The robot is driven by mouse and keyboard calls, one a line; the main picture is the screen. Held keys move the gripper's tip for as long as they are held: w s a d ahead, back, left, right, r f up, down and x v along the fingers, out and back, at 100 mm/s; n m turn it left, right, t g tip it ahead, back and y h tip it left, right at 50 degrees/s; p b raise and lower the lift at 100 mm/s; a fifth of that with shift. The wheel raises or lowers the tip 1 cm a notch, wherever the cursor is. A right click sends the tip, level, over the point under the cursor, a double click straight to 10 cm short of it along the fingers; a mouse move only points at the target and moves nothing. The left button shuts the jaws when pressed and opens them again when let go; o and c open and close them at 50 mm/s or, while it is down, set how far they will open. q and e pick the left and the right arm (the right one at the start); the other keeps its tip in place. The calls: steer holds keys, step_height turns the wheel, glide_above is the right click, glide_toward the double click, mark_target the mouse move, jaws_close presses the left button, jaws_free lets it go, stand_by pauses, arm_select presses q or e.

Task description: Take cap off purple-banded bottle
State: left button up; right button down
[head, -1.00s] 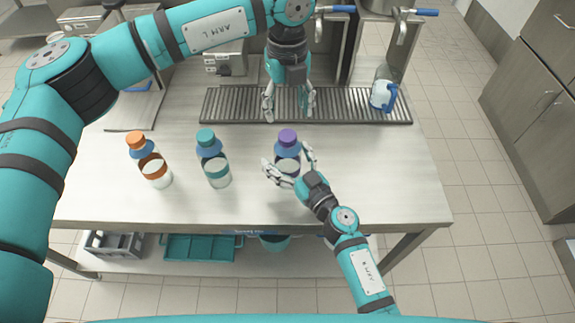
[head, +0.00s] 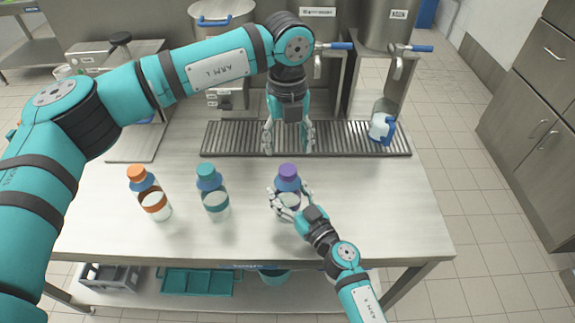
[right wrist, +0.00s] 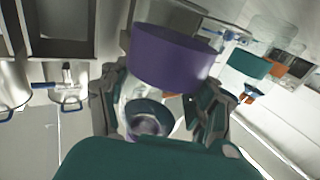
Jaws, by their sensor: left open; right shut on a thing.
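The purple-banded bottle (head: 288,185) stands upright on the table with its purple cap (head: 288,171) on. My right gripper (head: 290,203) is shut around the bottle's lower body from the front right. In the right wrist view the purple cap (right wrist: 172,56) fills the middle, between the fingers. My left gripper (head: 288,150) is open and empty, pointing down just above and behind the cap, over the front of the drip grate. The bottle's band is mostly hidden by the right fingers.
A teal-capped bottle (head: 212,192) and an orange-capped bottle (head: 149,193) stand to the left. A slatted drip grate (head: 350,139) runs along the back, with a blue-handled jug (head: 381,127) at its right end. The table's front right (head: 405,225) is clear.

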mark_target(287, 169)
arm_select(q)
steer(key=m, duration=1)
steer(key=shift+m, duration=0.4)
steer(key=m, duration=1.7)
steer(key=shift+m, duration=0.4)
steer(key=m, duration=0.9)
steer(key=shift+m, duration=0.3)
steer(key=shift+f+m, duration=0.3)
steer(key=shift+f, duration=3.7)
